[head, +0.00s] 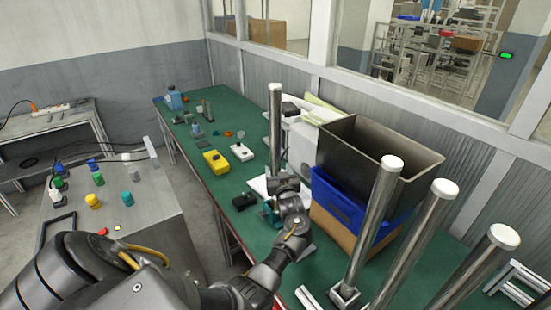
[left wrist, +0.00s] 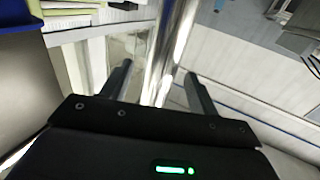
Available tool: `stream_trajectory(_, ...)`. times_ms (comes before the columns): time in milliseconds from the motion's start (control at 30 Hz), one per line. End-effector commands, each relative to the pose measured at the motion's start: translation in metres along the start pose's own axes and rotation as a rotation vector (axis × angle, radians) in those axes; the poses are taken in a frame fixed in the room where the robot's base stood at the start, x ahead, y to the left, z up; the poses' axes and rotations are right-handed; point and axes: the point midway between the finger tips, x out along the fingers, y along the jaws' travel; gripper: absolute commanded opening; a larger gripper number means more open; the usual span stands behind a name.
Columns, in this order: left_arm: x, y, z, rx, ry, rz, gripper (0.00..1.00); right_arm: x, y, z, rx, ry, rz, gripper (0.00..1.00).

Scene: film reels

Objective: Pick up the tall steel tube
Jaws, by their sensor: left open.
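A tall steel tube (head: 275,130) with a pale cap stands upright above the green bench in the head view. My left gripper (head: 283,184) is at the lower visible part of this tube, which hides the gripper's fingers in part. In the left wrist view, my left gripper (left wrist: 158,80) is open, with one dark finger on each side of the shiny tube (left wrist: 170,50). The tube passes between the fingers, and I cannot tell if either touches it. The tube's foot is hidden behind my gripper and arm. My right gripper is not in view.
More steel tubes (head: 375,215) with white caps stand at the right. A yellow case (head: 216,161) and small items lie on the green bench (head: 225,125). A grey side table (head: 130,215) stands left.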

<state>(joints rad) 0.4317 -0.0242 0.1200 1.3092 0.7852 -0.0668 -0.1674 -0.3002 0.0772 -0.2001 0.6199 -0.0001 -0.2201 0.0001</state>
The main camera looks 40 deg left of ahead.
Motion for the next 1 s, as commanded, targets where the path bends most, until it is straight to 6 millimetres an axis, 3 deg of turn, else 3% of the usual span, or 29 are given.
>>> stream_trajectory(67,0.014,-0.003,-0.008,0.004,0.001,-0.003,0.6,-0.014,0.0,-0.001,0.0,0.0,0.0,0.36)
stream_trajectory(200,0.029,-0.002,-0.004,0.002,0.0,-0.001,0.6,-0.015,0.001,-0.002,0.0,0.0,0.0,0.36)
stream_trajectory(533,0.035,-0.003,-0.002,0.0,0.001,-0.001,0.6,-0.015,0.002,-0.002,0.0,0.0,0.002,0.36)
stream_trajectory(1000,0.035,-0.003,-0.002,0.0,0.0,-0.001,0.0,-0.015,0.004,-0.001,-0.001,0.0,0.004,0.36)
